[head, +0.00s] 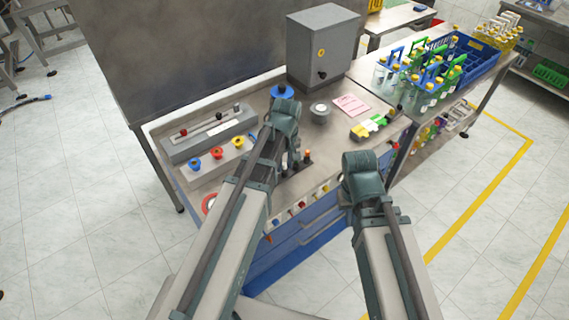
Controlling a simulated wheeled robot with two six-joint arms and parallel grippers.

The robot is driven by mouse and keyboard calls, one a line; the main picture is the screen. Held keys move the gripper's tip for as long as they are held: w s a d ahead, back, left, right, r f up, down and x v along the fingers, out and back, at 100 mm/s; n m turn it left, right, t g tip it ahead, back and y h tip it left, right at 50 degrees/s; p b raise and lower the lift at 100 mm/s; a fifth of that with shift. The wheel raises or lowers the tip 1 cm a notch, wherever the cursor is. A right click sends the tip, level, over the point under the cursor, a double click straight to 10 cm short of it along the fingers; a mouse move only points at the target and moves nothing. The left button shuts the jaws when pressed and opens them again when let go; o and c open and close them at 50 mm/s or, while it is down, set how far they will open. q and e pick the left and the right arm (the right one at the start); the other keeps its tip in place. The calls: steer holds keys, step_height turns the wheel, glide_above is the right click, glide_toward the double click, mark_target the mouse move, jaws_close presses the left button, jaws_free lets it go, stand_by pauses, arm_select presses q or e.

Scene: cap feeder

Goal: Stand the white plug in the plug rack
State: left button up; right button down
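A small round grey piece with a pale top (320,109) stands on the bench right of my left wrist; I cannot tell whether it is the white plug. A pale block (228,155) at the left holds blue, red and yellow round-headed pieces; it may be the plug rack. My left gripper (292,155) is over the middle of the bench, mostly hidden behind its own wrist. My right gripper (347,196) is by the bench's front right edge, largely hidden by its wrist. I cannot see the fingertips of either, or anything held.
A grey long fixture (208,137) lies behind the pale block. A blue-topped piece (282,91) is just beyond my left wrist. A grey cabinet (322,50) stands at the back. A blue crate (468,60) is further right.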

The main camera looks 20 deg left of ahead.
arm_select(q)
steer(key=o, duration=0.3)
steer(key=shift+r, duration=0.15)
step_height(320, 180, up, 14)
steer(key=p, duration=1.3)
steer(key=shift+s+d+f+p, duration=0.25)
steer(key=shift+p, duration=0.15)
steer(key=s+d+f+m+b, duration=0.3)
steer(key=s+d+m, duration=0.2)
steer(key=s, duration=0.2)
steer(key=s+d+f+m+b, duration=0.3)
steer(key=s+d+m, duration=0.2)
steer(key=s+m, duration=0.1)
steer(key=shift+s+m+g+y, duration=0.3)
steer(key=shift+s+y, duration=0.05)
steer(key=shift+y, duration=0.05)
